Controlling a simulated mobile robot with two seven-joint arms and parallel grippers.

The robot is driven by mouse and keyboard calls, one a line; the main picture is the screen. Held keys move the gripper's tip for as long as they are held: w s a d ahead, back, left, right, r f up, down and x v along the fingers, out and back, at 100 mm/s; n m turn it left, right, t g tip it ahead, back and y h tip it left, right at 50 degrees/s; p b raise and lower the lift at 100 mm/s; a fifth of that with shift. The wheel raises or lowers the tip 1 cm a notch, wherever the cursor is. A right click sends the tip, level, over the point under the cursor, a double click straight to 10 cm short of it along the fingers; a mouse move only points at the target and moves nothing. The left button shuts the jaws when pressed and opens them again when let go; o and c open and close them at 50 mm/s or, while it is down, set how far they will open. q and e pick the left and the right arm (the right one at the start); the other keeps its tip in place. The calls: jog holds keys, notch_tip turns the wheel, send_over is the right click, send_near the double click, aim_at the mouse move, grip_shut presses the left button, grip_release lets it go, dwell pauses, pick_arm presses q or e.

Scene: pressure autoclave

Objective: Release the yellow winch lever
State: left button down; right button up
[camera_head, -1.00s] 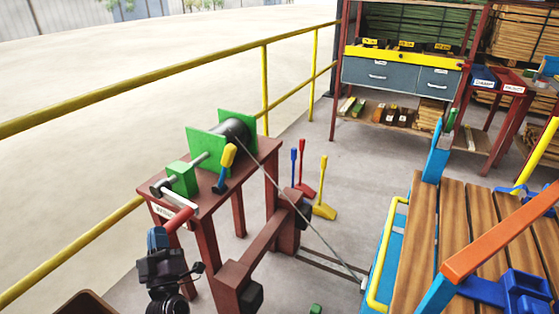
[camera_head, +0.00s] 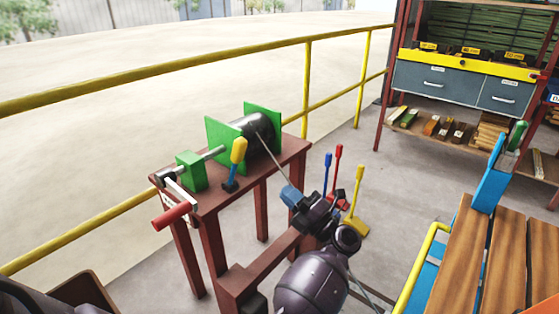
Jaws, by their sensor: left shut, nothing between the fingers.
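My left gripper (camera_head: 290,196), with blue fingertips, is shut and empty. It is to the right of the lever and lower in the picture, beside the table's right side, with its tips pointing up and left. My arm hides part of the cable and floor. My right gripper is not in view.
A red crank handle (camera_head: 172,216) juts from the front left of the winch table (camera_head: 205,205). A cable (camera_head: 274,155) runs from the drum down behind my gripper. Blue, red and yellow floor levers (camera_head: 356,205) stand behind it. A yellow railing (camera_head: 200,67) runs behind the winch.

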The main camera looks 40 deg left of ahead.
pick_arm(q)
jog(key=shift+w+d, duration=0.15)
jog(key=shift+d, duration=0.1)
send_near(245, 152)
jog(key=x, duration=0.7)
jog(key=shift+a, duration=0.25)
dwell(0.3)
jog(key=shift+r, duration=0.15)
